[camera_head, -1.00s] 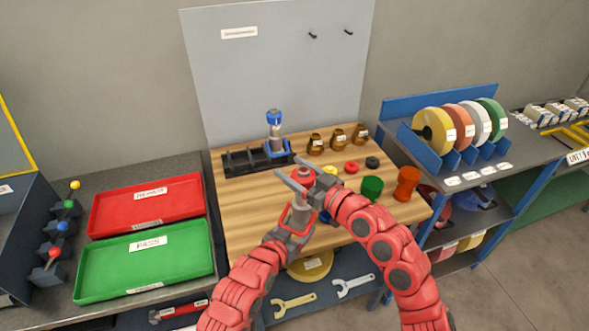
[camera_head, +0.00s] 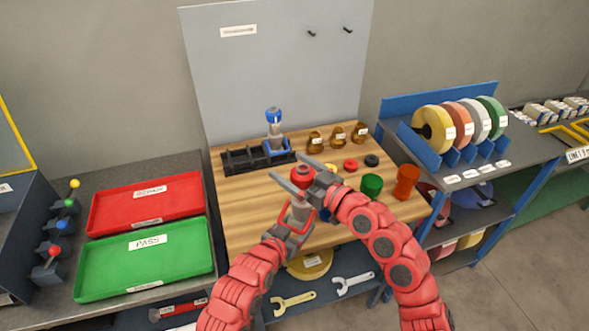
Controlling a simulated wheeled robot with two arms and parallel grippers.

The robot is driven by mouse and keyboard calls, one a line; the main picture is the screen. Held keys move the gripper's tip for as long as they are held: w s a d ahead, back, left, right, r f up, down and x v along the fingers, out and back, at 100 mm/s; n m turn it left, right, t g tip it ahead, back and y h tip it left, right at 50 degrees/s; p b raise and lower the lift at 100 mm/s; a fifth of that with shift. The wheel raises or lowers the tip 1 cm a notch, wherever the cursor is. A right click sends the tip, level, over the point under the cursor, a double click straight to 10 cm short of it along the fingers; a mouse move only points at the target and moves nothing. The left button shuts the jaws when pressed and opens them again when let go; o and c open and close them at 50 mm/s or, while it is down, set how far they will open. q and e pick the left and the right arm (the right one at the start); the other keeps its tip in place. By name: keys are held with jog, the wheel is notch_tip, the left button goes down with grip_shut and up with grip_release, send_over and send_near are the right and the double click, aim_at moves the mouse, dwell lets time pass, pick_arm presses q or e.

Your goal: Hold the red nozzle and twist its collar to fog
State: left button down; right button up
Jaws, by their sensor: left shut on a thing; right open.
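The red nozzle (camera_head: 299,209) stands upright over the front of the wooden table, with a grey body, a red handle loop and a red collar (camera_head: 303,174) on top. My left gripper (camera_head: 298,226) is shut on its lower body, and the grip itself is partly hidden. My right gripper (camera_head: 294,175) is open, its two fingers reaching left around the collar, one behind it and one in front. I cannot tell whether the fingers touch the collar.
A blue nozzle (camera_head: 274,128) stands in a black rack (camera_head: 245,160) at the back. Brass fittings (camera_head: 338,135), a green cup (camera_head: 371,185) and an orange cylinder (camera_head: 406,181) are on the right. Red and green trays (camera_head: 150,262) lie left. The table's left part is clear.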

aim_at(312, 181)
jog(key=v, duration=1)
jog(key=shift+s+d, duration=0.15)
jog(key=shift+d, duration=0.15)
jog(key=shift+s+d, duration=0.4)
jog(key=shift+s, duration=0.15)
jog(key=shift+w, duration=0.1)
